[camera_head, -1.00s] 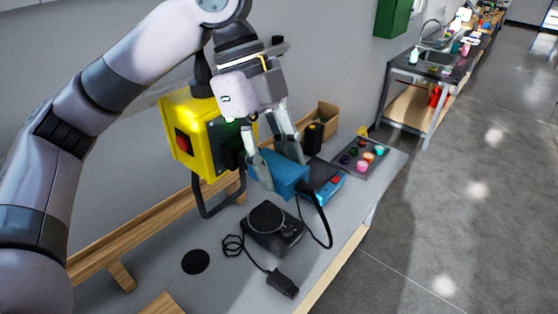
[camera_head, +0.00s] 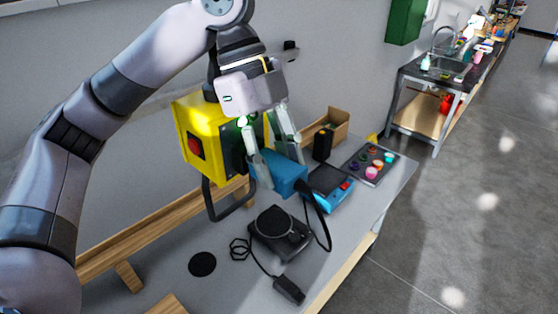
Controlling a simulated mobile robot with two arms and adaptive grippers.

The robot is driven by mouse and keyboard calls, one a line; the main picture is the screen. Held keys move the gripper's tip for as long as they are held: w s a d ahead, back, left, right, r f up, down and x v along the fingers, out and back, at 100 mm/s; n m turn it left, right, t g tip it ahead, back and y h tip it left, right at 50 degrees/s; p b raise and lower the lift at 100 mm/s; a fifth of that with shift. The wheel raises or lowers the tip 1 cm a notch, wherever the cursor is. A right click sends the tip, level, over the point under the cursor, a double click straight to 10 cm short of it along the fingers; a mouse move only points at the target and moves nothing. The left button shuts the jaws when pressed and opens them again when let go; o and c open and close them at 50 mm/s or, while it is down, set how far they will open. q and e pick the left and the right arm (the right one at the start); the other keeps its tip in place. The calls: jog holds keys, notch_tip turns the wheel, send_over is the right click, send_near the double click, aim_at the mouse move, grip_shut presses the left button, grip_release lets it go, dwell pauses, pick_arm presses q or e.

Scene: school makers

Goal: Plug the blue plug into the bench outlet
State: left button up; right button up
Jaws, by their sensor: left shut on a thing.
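The blue plug (camera_head: 286,178) is between the fingers of my left gripper (camera_head: 278,162), which is shut on it above the bench. Its black cable (camera_head: 318,208) runs from the rear end down to the bench. The bench outlet, a yellow box (camera_head: 201,138) with a red button and a dark face, is just left of the plug. The plug's front end points at that face and is very close to it. A finger covers the gap, so I cannot tell whether they touch. My right gripper is not in view.
The grey bench (camera_head: 228,285) holds a round-topped black device (camera_head: 279,232), a black adapter (camera_head: 289,290), a blue device (camera_head: 331,186), a paint tray (camera_head: 369,163) and a cardboard box (camera_head: 337,125). A black frame (camera_head: 229,208) hangs below the outlet.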

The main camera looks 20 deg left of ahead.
pick_arm(q)
jog(key=o, duration=1.3)
jog(key=shift+o, duration=0.2)
jog(key=v, duration=1.2)
jog(key=shift+a, duration=0.1)
